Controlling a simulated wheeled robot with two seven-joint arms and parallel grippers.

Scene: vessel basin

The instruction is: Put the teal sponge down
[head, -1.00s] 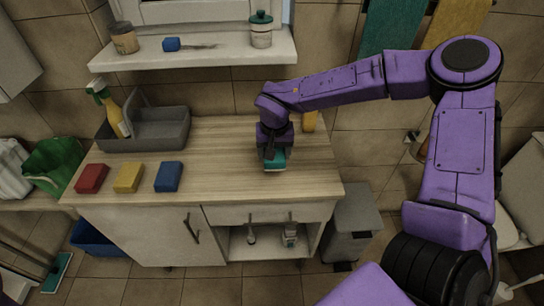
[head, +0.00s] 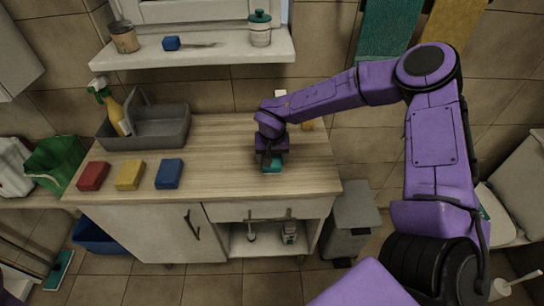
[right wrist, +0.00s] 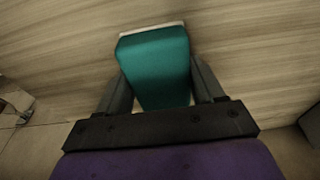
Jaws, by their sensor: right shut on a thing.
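The teal sponge (head: 273,163) is at the right part of the wooden counter (head: 225,165), under my right gripper (head: 270,153). In the right wrist view the teal sponge (right wrist: 155,65) lies between the two dark fingers of my right gripper (right wrist: 160,88), which is shut on it. The sponge is at or very near the counter surface; I cannot tell whether it touches. My left gripper is not in view.
Red (head: 92,176), yellow (head: 129,175) and blue (head: 169,173) sponges lie in a row on the counter's left. A grey caddy (head: 160,132) with a spray bottle (head: 112,108) stands behind them. The counter's middle is clear. A grey bin (head: 352,215) stands right of the cabinet.

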